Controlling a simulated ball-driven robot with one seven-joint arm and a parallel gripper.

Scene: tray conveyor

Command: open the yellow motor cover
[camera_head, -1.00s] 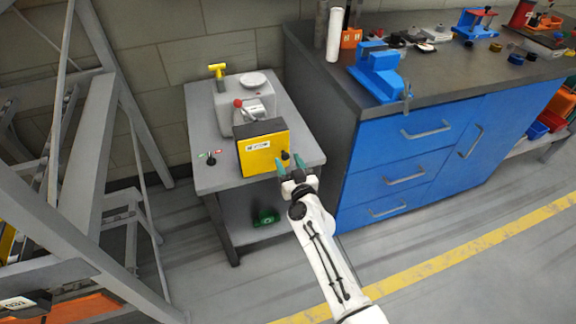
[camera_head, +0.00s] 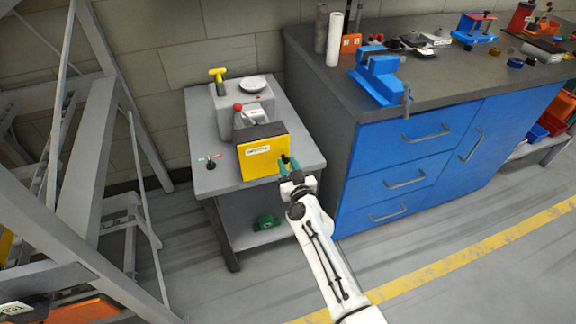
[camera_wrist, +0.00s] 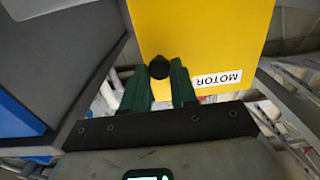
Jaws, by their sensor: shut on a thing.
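The yellow motor cover (camera_head: 258,160) is the front panel of a dark box on the grey table, with a white label; in the wrist view the cover (camera_wrist: 215,40) shows the label "MOTOR" upside down. A black knob (camera_wrist: 158,68) sits on the cover near the label; it also shows at the cover's right side in the head view (camera_head: 286,158). My gripper (camera_head: 289,165) is at the cover's right side, and its green fingers (camera_wrist: 162,80) are shut on the black knob. The cover looks closed against its box.
The grey table (camera_head: 222,180) also bears a grey machine (camera_head: 228,108) with a red-knobbed lever (camera_head: 238,106) and a yellow T-handle (camera_head: 217,73). A blue cabinet (camera_head: 385,160) stands close on the right. A grey ladder frame (camera_head: 88,150) stands at left.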

